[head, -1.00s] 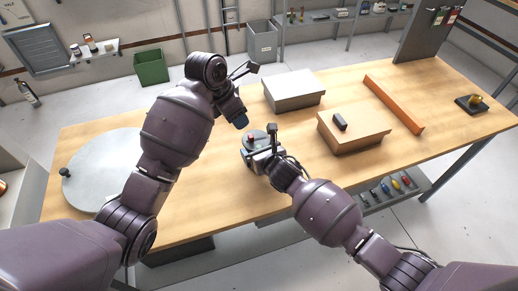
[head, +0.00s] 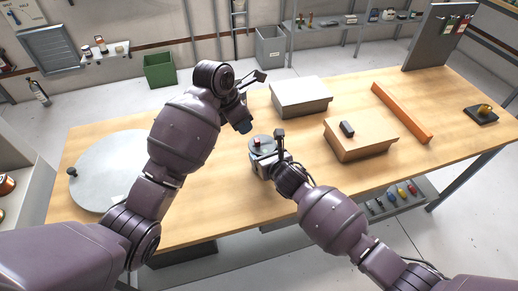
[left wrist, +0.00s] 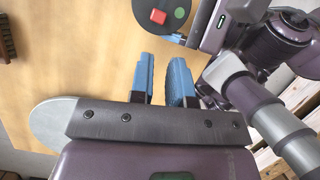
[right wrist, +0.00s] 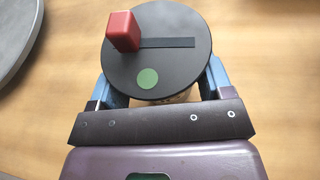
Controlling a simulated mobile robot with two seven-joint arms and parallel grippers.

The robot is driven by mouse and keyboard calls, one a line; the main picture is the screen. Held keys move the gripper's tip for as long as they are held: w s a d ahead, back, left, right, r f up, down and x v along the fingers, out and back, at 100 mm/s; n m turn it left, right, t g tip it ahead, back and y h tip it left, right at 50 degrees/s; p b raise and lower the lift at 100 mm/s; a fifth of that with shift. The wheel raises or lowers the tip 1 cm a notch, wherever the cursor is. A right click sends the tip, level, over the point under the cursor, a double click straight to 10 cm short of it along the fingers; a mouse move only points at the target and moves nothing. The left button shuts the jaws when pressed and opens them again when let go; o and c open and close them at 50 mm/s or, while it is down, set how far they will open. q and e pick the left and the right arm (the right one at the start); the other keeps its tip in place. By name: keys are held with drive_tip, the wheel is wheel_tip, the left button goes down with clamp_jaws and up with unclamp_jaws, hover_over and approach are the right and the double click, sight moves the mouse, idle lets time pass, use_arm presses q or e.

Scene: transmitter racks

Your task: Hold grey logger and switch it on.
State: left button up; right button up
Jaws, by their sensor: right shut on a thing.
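The grey logger (head: 262,143) has a round dark top with a red knob (right wrist: 123,31) at one end of a straight slot (right wrist: 165,43) and a green dot (right wrist: 147,78) beside the slot. My right gripper (right wrist: 160,82) is shut on the logger's sides, a finger on each side, with the top facing up. Whether the logger touches the table is unclear. My left gripper (head: 243,127) is just left of and above the logger in the head view. Its blue fingers (left wrist: 163,65) are apart and empty, and the logger's top (left wrist: 165,12) shows beyond them.
The wooden table (head: 225,190) carries a grey disc (head: 110,165) at left, a grey box (head: 300,97) behind, a cardboard box (head: 360,140) with a dark object (head: 347,129) at right, and an orange bar (head: 402,112). Bare table lies between the disc and logger.

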sight(255, 143)
use_arm(q)
drive_tip(key=shift+n+h, duration=0.6)
drive_tip(key=shift+h, duration=0.1)
drive_tip(key=a+f, duration=0.1)
drive_tip(key=a, duration=0.1)
drive_tip(key=s+a+f, duration=0.1)
drive_tip(key=a+f, duration=0.1)
drive_tip(key=a, duration=0.1)
drive_tip(key=s+a+f, duration=0.1)
drive_tip(key=a, duration=0.2)
drive_tip(key=shift+s+f, duration=0.2)
drive_tip(key=shift+f, duration=0.15)
clamp_jaws()
use_arm(e)
drive_tip(key=shift+a, duration=0.15)
use_arm(q)
drive_tip(key=shift+w+a+r+m+t+h, duration=0.1)
drive_tip(key=shift+a+r+m+t+h, duration=0.1)
drive_tip(key=shift+a+r+m+h, duration=0.35)
drive_tip(key=shift+a+r+m+t+h, duration=0.25)
drive_tip(key=shift+r+m+h, duration=0.4)
drive_tip(key=shift+m+h, duration=0.2)
drive_tip(key=shift+w+a+r+m+t+h, duration=0.15)
drive_tip(key=shift+a+r+m+h, duration=0.25)
drive_tip(key=shift+r+m+h, duration=0.25)
drive_tip(key=shift+f, duration=0.1)
